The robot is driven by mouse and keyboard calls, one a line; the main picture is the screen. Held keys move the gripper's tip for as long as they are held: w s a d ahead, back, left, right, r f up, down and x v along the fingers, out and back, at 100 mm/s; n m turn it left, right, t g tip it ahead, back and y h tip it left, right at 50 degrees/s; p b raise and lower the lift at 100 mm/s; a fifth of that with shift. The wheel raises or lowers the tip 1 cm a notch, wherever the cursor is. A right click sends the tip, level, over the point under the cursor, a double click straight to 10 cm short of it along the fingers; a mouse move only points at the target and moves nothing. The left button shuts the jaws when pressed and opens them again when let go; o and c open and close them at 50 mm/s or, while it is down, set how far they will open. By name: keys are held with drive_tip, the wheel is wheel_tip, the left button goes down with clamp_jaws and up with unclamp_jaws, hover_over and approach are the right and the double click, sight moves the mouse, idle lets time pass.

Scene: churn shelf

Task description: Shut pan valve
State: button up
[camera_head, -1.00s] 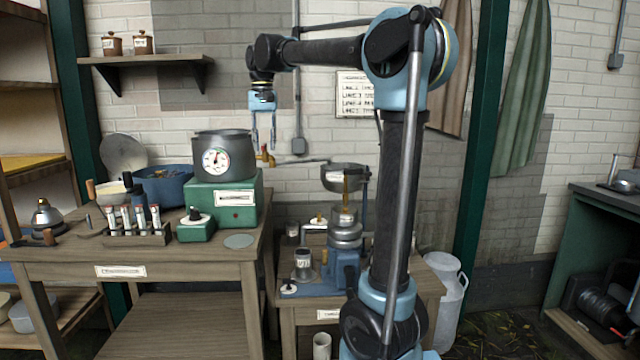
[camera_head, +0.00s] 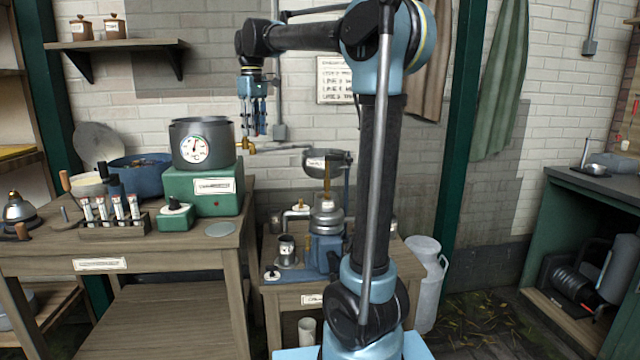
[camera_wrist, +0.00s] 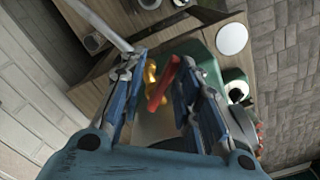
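A small brass valve (camera_head: 245,146) sits on the right of a grey pot (camera_head: 200,147) with a dial. A thin pipe (camera_head: 280,149) leads from the valve area toward a metal pan (camera_head: 327,163) on the right. My gripper (camera_head: 255,134) points down just above and beside the valve, its fingers apart and empty. In the wrist view, the brass body (camera_wrist: 151,80) and a red lever (camera_wrist: 164,86) show between the two open blue fingers (camera_wrist: 163,62). I cannot tell whether a finger touches the lever.
The pot stands on a green box (camera_head: 205,195) on the left bench (camera_head: 175,260). A rack of tubes (camera_head: 112,212) and a blue tub (camera_head: 140,170) stand there. A lower bench with a separator (camera_head: 327,225) is behind my arm. A wall shelf (camera_head: 115,44) is upper left.

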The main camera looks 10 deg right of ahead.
wheel_tip(320, 180, up, 17)
drive_tip(key=n, duration=0.3)
drive_tip(key=s+d+f+m, duration=0.2)
drive_tip(key=s+d+f, duration=0.3)
drive_tip(key=f, duration=0.5)
drive_tip(key=s+d+f+m+t, duration=0.1)
drive_tip(key=s+d+f+m, duration=0.1)
drive_tip(key=s+d+f, duration=0.4)
drive_tip(key=s+d+f+m, duration=0.3)
drive_tip(key=s+d+f, duration=0.3)
drive_tip(key=f, duration=0.8)
drive_tip(key=shift+d+f+t, duration=0.3)
drive_tip(key=shift+d, duration=0.15)
drive_tip(key=w+a+r+n+g, duration=0.1)
drive_tip(key=w+a+r+n, duration=0.1)
drive_tip(key=w+a+r, duration=0.6)
drive_tip(key=w+a+r+n, duration=0.2)
drive_tip(key=w+a+r, duration=0.2)
drive_tip(key=r, duration=0.9)
drive_tip(key=w+a+r+n+g, duration=0.1)
drive_tip(key=w+a+r, duration=0.45)
drive_tip(key=r, duration=0.45)
wheel_tip(320, 180, down, 17)
drive_tip(key=shift+f, duration=0.2)
drive_tip(key=shift+c, duration=0.2)
